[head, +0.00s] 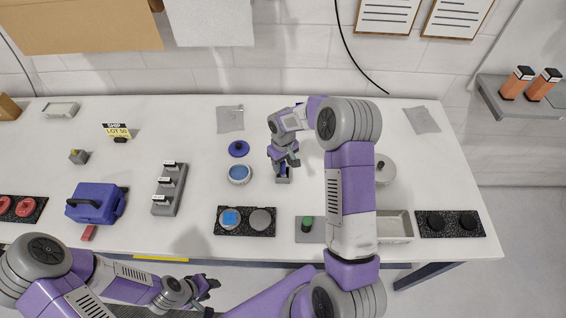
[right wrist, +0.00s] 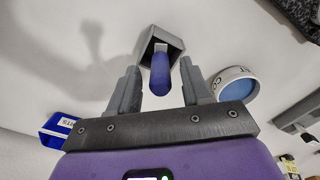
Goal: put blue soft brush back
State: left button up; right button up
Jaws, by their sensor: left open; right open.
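The blue soft brush, seen by its rounded blue handle (right wrist: 160,75), stands in a small grey square holder (right wrist: 148,42) in the right wrist view. In the head view the holder (head: 283,179) is mostly under my right gripper (head: 286,163). My right gripper (right wrist: 160,92) is open, its fingers on either side of the handle with gaps visible. The brush's bristles are hidden. My left gripper (head: 208,288) is open and empty, low at the table's front edge.
A black mat (head: 245,230) with two round pieces is in front. A grey tagged rack (head: 170,190) and blue case (head: 97,203) stand further left. My right arm covers the table's right-centre.

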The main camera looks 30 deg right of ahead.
jog(key=shift+r+p, duration=0.45)
notch_tip(320, 180, up, 12)
jog(key=shift+r, duration=0.15)
dwell(0.4)
